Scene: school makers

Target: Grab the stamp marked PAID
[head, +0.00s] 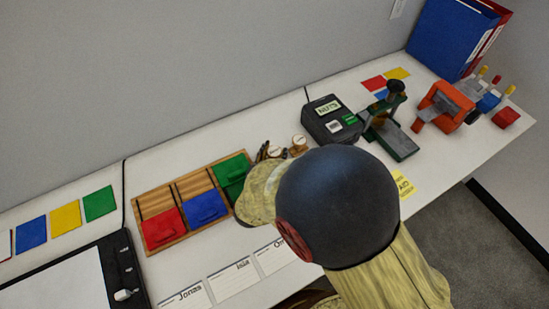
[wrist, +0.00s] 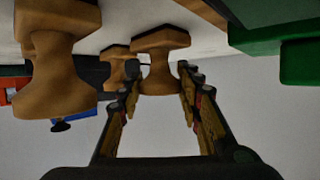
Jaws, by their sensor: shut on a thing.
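In the wrist view my gripper (wrist: 158,82) is shut on a wooden stamp (wrist: 157,62), with a finger on each side of its waist. A second wooden stamp (wrist: 115,66) stands just behind it, and a third stamp (wrist: 55,62) looms large at left. No marking on these stamps is readable here, so I cannot tell which is PAID. In the head view small round stamp tops (head: 299,141) show beside my gripper's dark fingers (head: 262,152); my arm hides much of that area. A yellow card (head: 403,184) with letters ending in "AID" lies partly hidden right of my arm.
A wooden tray (head: 180,190) with red, blue and green pouches is left of my gripper. A black box marked NUTS (head: 329,118) and a green-based press (head: 392,125) stand to the right. Name cards (head: 233,279) line the front edge.

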